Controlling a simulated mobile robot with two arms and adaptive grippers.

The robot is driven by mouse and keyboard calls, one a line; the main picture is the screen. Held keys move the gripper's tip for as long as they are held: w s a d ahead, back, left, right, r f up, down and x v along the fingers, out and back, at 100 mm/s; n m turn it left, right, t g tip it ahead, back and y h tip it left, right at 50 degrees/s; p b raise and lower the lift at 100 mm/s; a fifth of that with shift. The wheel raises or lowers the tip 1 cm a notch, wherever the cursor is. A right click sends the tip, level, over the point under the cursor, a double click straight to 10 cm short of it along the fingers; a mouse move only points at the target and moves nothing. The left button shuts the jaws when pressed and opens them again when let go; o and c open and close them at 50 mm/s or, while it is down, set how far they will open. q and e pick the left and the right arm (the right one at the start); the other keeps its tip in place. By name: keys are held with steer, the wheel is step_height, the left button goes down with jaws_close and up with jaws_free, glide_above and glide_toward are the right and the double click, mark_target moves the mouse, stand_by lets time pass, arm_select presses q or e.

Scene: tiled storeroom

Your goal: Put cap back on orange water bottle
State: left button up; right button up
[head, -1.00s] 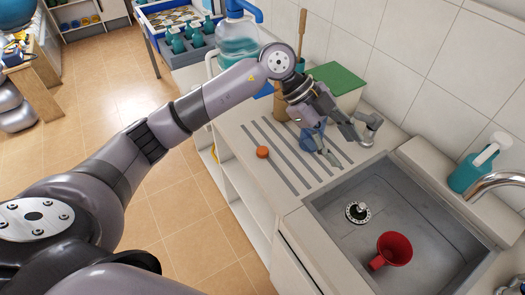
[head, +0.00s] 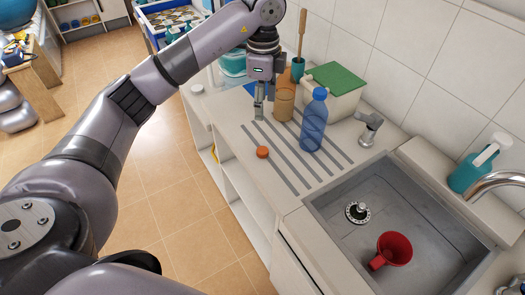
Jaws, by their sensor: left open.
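The orange cap (head: 263,152) lies on the counter, at the left edge of the grey drain strips. An orange, see-through bottle (head: 284,102) stands upright at the far end of the strips; its top is partly hard to make out, and I see no cap on it. A blue see-through bottle (head: 314,122) stands upright on the strips to its right. My left gripper (head: 259,112) points down just left of the orange bottle, behind the cap in the picture. It is open and holds nothing. My right gripper is not in view.
The sink (head: 385,235) holds a red mug (head: 393,249). A small grey tap-like fitting (head: 369,127) stands right of the blue bottle. A white box with a green lid (head: 334,78) and a brush (head: 298,65) stand behind. The front strips are bare.

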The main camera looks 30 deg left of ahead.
arm_select(q)
steer(key=p, duration=0.2)
glide_above(263, 150)
steer(key=f, duration=1.1)
steer(key=shift+s+d+f, duration=0.1)
steer(key=shift+s+f, duration=0.1)
steer(key=shift+s, duration=0.1)
steer(key=shift+f, duration=0.45)
steer(key=shift+f+p, duration=0.15)
steer(key=shift+p, duration=0.15)
steer(key=f, duration=0.1)
steer(key=f+p, duration=0.1)
steer(key=f, duration=0.3)
steer(key=shift+w+a+p, duration=0.2)
steer(key=shift+w+p, duration=0.05)
steer(key=shift+p, duration=0.1)
steer(key=shift+r, duration=0.1)
steer(key=shift+c, duration=0.2)
